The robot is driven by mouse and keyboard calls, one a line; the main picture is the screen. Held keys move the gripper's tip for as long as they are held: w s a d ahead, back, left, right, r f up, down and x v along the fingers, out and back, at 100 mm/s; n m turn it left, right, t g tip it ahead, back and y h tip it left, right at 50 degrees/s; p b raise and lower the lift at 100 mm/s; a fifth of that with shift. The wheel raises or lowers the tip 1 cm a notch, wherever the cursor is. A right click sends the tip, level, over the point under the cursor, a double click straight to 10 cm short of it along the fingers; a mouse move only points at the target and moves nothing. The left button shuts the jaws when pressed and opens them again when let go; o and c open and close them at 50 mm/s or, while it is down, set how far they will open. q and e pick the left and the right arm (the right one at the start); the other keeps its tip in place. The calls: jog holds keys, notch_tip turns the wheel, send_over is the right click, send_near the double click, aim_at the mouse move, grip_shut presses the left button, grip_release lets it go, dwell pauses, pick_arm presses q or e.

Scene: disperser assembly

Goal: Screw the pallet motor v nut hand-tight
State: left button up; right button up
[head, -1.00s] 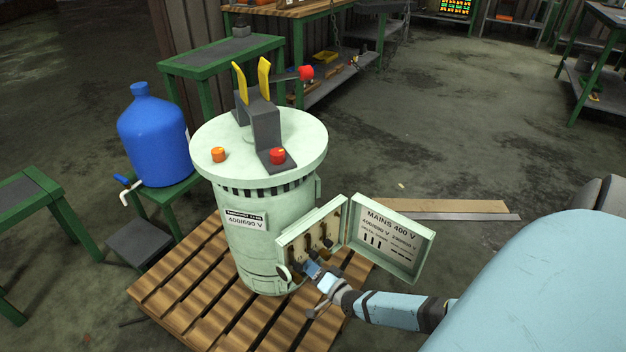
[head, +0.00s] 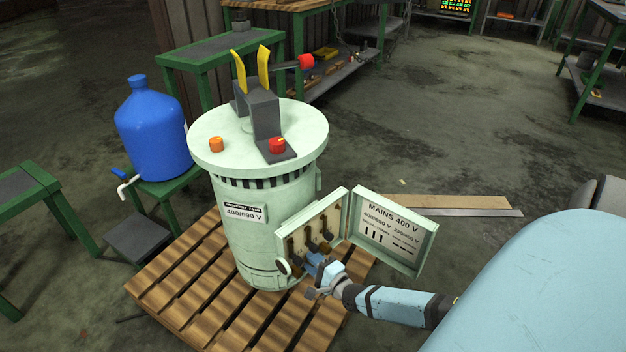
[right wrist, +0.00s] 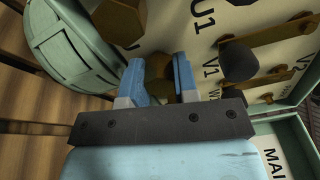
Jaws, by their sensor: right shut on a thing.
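The pale green motor (head: 245,235) stands upright on a wooden pallet (head: 180,285). Its terminal box (head: 290,226) is open, with brass strips and dark nuts inside. My right gripper (head: 313,262) reaches into the lower part of the box. In the right wrist view my right gripper (right wrist: 160,80) is shut on a brownish nut (right wrist: 160,70) beside the V1 label (right wrist: 211,73). The fingers partly hide the nut, and its thread is not visible. My left gripper is not in view.
The open box door (head: 392,232) hangs just right of my right gripper. A round pale green cable entry (right wrist: 75,40) lies close left of the fingers in the wrist view. A blue water jug (head: 153,140) stands left of the motor. The floor at right is largely clear.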

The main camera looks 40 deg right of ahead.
jog(key=shift+m, duration=0.4)
jog(key=o, duration=0.9)
